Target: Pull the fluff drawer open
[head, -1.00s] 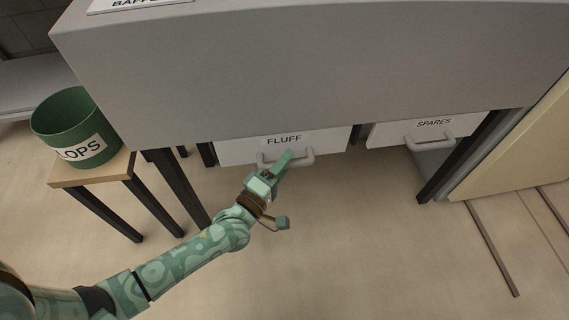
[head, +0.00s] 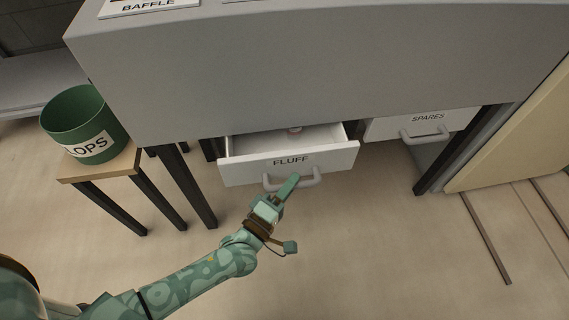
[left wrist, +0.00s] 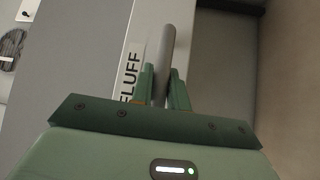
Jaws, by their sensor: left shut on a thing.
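The white fluff drawer (head: 240,171) sits under the grey cabinet in the head view and stands partly open, with its inside showing. A small pale and reddish thing (head: 295,130) lies in it near the back, mostly hidden by the cabinet. The drawer's grey handle (head: 312,180) is on its front below the FLUFF label. My left gripper (head: 289,184) is shut on the handle. In the left wrist view the handle bar (left wrist: 163,60) runs between the two fingers (left wrist: 163,88), beside the FLUFF label (left wrist: 131,75). My right gripper is not in view.
The closed SPARES drawer (head: 385,129) is to the right under the grey cabinet (head: 300,70). A green LOPS bin (head: 75,115) stands on a small wooden stool (head: 110,168) at the left. A cream panel (head: 520,145) stands at the right. The floor in front is clear.

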